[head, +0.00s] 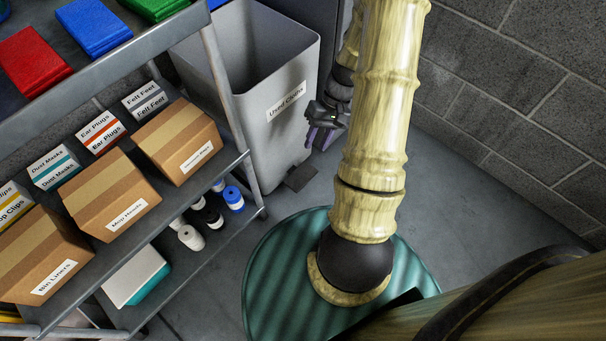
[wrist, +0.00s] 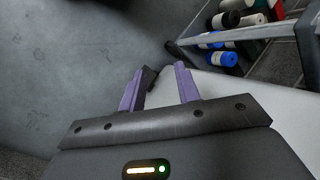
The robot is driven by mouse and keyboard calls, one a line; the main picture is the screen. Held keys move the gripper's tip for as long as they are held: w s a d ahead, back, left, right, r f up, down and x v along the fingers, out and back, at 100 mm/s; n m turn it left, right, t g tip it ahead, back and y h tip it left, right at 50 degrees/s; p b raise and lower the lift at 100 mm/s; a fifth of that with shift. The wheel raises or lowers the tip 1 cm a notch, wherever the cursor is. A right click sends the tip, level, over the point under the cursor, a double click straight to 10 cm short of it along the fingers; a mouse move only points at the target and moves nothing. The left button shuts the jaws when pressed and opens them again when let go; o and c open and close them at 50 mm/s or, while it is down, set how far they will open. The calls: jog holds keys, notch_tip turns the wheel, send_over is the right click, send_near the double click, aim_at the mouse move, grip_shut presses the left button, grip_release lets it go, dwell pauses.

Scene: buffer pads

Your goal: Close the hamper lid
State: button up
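The hamper (head: 262,112) is a tall grey bin labelled "Used Cloths", standing on the floor beyond the shelf rack. Its top looks open and its grey inside shows. A dark grey panel (head: 318,22) rises behind it; I cannot tell whether this is the raised lid. A dark pedal-like plate (head: 300,177) sits at the hamper's foot. My gripper (head: 322,138) is just right of the hamper, below its rim, with purple fingers pointing down. In the wrist view my gripper (wrist: 160,85) is open, its fingers apart with nothing held. The hamper's pale side (wrist: 225,90) fills the right there.
The shelf rack (head: 225,85) stands left of the hamper, with cardboard boxes (head: 110,195), small label boxes and several rolls (head: 232,198). A block wall (head: 500,80) is on the right. Bare floor (head: 450,190) lies between the wall and my base.

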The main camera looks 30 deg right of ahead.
jog(key=s+a+r+n+t+h+p, duration=0.1)
jog(key=s+a+r+t+h+p, duration=0.1)
jog(key=a+r, duration=0.4)
jog(key=s+a+r+n+t+h+p, duration=0.1)
jog(key=a+r+p, duration=0.4)
jog(key=r, duration=1.2)
jog(key=shift+s+a+n+t+h, duration=0.3)
jog(key=shift+s+a+t+h, duration=0.4)
jog(key=shift+a+h, duration=0.4)
